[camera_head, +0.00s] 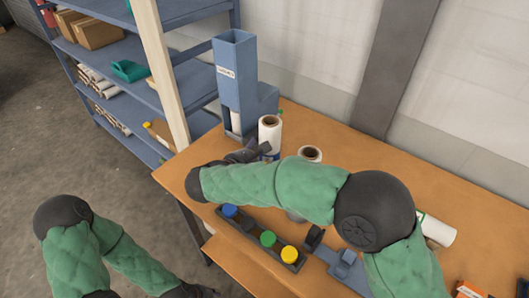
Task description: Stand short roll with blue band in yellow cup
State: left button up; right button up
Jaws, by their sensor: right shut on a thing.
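A white roll (270,131) with a brown core stands upright near the table's back left, with a bit of blue low on its side. My right gripper (262,150) reaches it from the left and is shut on it; my forearm hides part of the grip. The yellow cup (289,255) is at the near right end of a dark rack, with a green cup (268,239) and a blue cup (230,211) in line with it.
A blue dispenser tower (236,75) stands at the table's back left corner. Another white roll (310,153) is partly behind my right arm. A white roll with a green band (437,230) lies at the right. Blue shelving (190,75) stands beyond the table.

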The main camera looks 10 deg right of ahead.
jog(key=shift+f, duration=0.4)
jog(key=o, duration=1.3)
jog(key=v, duration=1.2)
jog(key=shift+f, duration=0.1)
